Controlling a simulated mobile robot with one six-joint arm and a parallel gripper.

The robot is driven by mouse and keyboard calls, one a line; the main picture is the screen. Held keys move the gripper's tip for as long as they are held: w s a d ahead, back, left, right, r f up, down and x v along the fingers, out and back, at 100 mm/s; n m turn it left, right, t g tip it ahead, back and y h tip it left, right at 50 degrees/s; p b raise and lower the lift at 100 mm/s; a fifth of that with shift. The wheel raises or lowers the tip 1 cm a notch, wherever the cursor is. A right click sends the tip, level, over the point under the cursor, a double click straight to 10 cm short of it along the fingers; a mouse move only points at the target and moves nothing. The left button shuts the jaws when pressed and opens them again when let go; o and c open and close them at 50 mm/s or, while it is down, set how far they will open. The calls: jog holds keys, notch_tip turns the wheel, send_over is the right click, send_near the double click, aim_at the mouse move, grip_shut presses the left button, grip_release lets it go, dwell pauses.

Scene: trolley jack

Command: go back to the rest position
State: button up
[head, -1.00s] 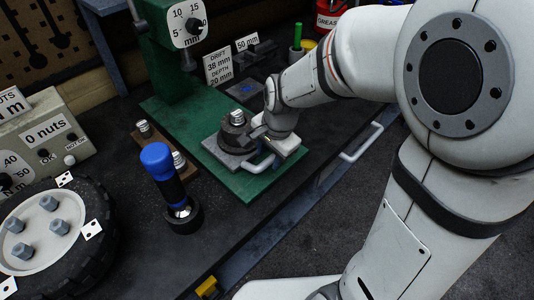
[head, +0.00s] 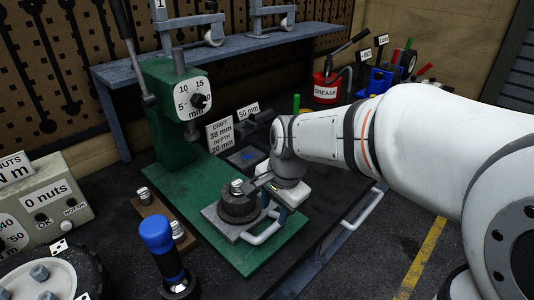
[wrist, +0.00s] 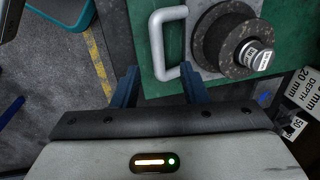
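My gripper (head: 266,184) is at the right side of a round dark hub (head: 240,204) that sits on a grey plate with a white handle (head: 262,236). In the wrist view my gripper's two blue-grey fingers (wrist: 159,84) are spread apart, with nothing clamped between them. The plate's handle (wrist: 161,50) shows just beyond them, its lower end near the right finger; I cannot tell whether they touch. The hub (wrist: 228,42) with its bright metal centre shows at the upper right.
A green press (head: 172,110) with a dial stands behind the plate. A blue-handled tool (head: 158,240) and a wheel (head: 45,275) are at the front left. A control box (head: 45,200) is at the left, and a red grease can (head: 325,88) at the back. Floor is open at right.

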jog(key=s+d+n+t+h, duration=0.1)
jog(key=s+d+n, duration=0.8)
jog(key=s+d, duration=0.2)
jog(key=shift+r, duration=0.25)
